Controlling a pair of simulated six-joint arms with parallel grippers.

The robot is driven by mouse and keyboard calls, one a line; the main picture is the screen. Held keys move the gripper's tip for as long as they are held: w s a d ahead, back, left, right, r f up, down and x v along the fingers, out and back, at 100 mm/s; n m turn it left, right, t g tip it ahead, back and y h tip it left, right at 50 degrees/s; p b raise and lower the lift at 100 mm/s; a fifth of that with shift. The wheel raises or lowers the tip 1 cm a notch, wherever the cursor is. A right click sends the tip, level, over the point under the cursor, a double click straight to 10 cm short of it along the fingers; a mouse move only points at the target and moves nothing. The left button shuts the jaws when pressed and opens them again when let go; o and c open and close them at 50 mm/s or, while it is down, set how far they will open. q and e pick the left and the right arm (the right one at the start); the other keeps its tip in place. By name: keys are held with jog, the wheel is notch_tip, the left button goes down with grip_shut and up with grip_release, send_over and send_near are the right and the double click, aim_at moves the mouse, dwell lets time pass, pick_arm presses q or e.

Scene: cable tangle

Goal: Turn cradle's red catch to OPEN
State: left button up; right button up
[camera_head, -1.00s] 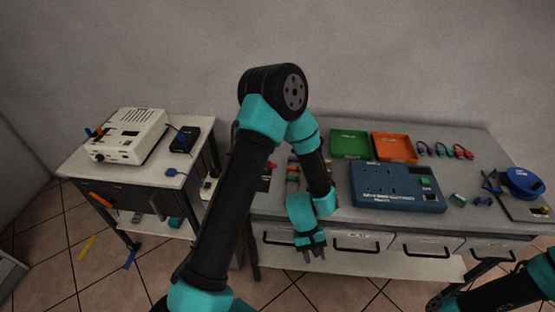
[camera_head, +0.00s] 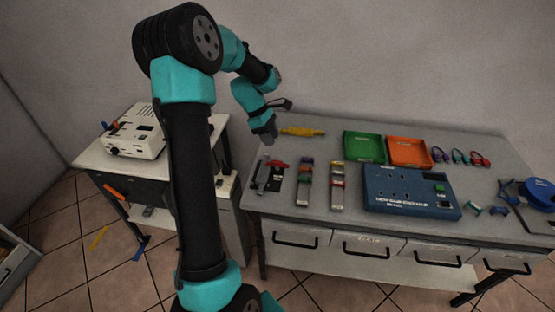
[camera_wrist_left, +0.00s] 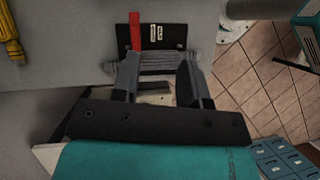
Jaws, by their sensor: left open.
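The cradle (camera_head: 263,178) lies near the left end of the workbench, with a dark plate and a grey bar. Its red catch (camera_head: 277,164) is a small red lever on top. In the left wrist view the red catch (camera_wrist_left: 135,30) lies along the left edge of the black plate (camera_wrist_left: 168,37), beside two small white labels too small to read. My left gripper (camera_head: 270,138) is above and behind the cradle, pointing down. In the wrist view its open fingers (camera_wrist_left: 158,78) stand over a ribbed grey part, beyond which the catch lies. Nothing is held. My right gripper is out of view.
A yellow item (camera_head: 302,131) lies behind the cradle. Blocks with coloured pieces (camera_head: 306,182) stand to its right, then a blue panel (camera_head: 410,190). Green (camera_head: 364,147) and orange (camera_head: 408,152) trays sit at the back. A side table with a white box (camera_head: 135,130) is left.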

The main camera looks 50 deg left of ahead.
aim_at(277, 161)
pick_arm(q)
jog(key=s+a+r+n+y, duration=0.1)
jog(key=a+r, duration=0.2)
jog(key=a, duration=0.2)
jog(key=shift+s+a+r+n+t+y, duration=0.2)
jog(key=shift+s+a+n+t+y, duration=0.1)
jog(key=shift+a+t, duration=0.1)
jog(key=shift+d, duration=0.1)
jog(key=x, duration=1.7)
jog(key=shift+w+d+f, duration=0.1)
jog(key=shift+w+f, duration=0.05)
jog(key=shift+f, duration=0.05)
grip_shut()
